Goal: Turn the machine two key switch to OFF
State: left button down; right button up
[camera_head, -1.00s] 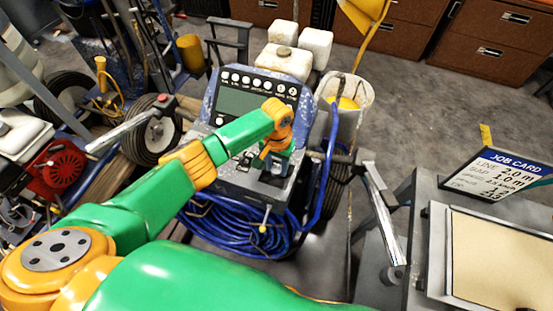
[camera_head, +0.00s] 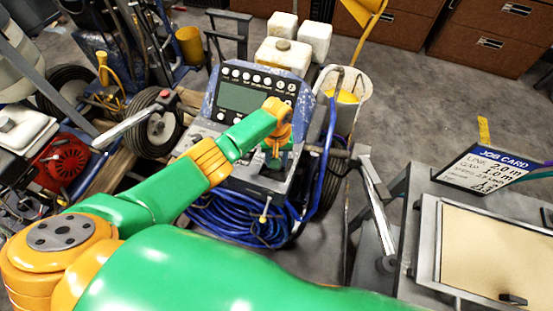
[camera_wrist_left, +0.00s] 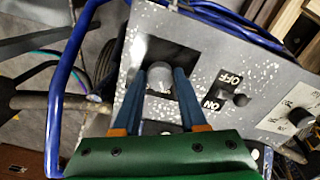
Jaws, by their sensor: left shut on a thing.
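The machine (camera_head: 212,112) has a speckled blue-grey console with a screen, a row of buttons and a lower control panel. In the left wrist view, a grey round knob (camera_wrist_left: 159,76) stands in a dark square on that panel (camera_wrist_left: 262,82). My left gripper (camera_wrist_left: 160,73) has its two blue fingers closed on this knob. It also shows in the head view (camera_head: 275,160), where my arm hides much of the panel. Beside the dark square is a small dark switch (camera_wrist_left: 241,100) with OFF and ON labels. I cannot tell whether the held knob is the key switch. My right gripper is out of view.
Blue hose (camera_head: 235,215) is coiled below the console and runs up its right side. A bucket (camera_head: 345,95) stands to the right. A job card (camera_head: 492,170) and a bench with a tray (camera_head: 428,240) are at the right. A red engine (camera_head: 65,160) is at the left.

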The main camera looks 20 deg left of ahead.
pick_arm(q)
jog(key=shift+w+r, duration=0.1)
jog(key=shift+c, duration=2.2)
grip_release()
notch_tip(320, 180, up, 6)
jog(key=shift+r+p, duration=0.25)
jog(key=shift+p, duration=0.95)
jog(key=shift+r, duration=0.25)
jog(key=shift+f, duration=0.1)
